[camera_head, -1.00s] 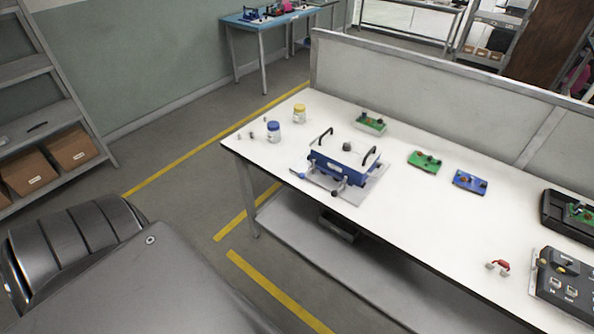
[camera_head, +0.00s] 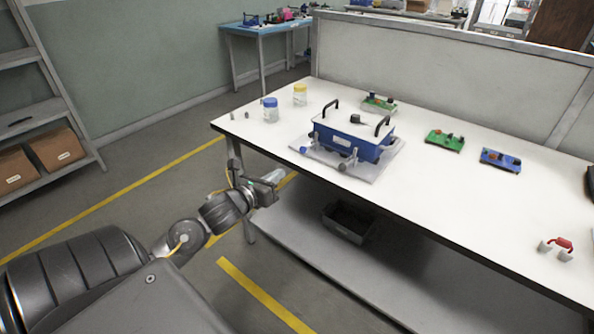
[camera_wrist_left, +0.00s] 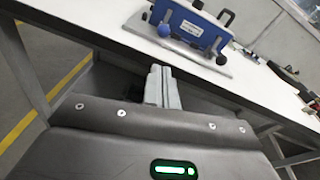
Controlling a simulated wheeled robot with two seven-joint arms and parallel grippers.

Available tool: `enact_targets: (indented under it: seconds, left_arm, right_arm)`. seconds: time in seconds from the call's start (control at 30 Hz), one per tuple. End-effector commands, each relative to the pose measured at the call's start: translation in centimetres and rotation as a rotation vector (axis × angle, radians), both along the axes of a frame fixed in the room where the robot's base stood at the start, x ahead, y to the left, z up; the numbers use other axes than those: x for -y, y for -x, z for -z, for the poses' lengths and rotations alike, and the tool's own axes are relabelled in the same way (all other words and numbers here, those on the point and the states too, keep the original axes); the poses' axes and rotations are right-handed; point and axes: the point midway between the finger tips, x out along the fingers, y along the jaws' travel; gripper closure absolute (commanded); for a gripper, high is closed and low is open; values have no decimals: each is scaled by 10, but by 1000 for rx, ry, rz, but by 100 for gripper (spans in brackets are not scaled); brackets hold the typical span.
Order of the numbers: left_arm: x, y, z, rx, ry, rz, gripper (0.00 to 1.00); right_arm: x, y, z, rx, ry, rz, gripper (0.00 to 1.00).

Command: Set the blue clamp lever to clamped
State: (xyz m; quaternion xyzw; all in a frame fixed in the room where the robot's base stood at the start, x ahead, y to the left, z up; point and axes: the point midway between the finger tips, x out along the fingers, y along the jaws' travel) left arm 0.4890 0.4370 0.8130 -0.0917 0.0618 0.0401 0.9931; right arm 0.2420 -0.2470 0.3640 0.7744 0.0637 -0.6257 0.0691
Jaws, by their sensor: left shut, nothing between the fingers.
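A blue fixture box (camera_head: 350,136) with two black handles sits on a grey plate (camera_head: 375,167) on the white table. A small blue knob (camera_head: 303,149), which looks like the clamp lever's tip, sits low at its left front corner. The lever's exact position is too small to tell. My left gripper (camera_head: 276,177) is shut and empty, in front of the table edge and below its top, apart from the fixture. In the left wrist view its closed fingers (camera_wrist_left: 162,72) point toward the table edge, with the blue box (camera_wrist_left: 190,22) beyond. My right gripper is not in view.
A red-handled part (camera_head: 560,245) is farther right. The table's front edge lies between my gripper and the fixture.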

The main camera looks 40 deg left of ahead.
Motion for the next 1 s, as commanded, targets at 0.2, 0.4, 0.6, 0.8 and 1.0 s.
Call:
enact_targets:
  seconds: [0.2,0.4,0.6,0.8,1.0]
  left_arm:
    - [0,0,-1,1,-2,0,100]
    - [-1,-8,-1,2,1,0,100]
    - [-3,-39,3,4,2,-1,100]
    - [-5,-73,8,1,3,-2,100]
    - [-6,-93,12,1,2,0,100]
  right_arm:
    - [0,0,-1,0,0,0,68]
    - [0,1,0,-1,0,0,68]
    - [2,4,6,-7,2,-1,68]
    - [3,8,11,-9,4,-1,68]
    - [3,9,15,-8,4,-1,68]
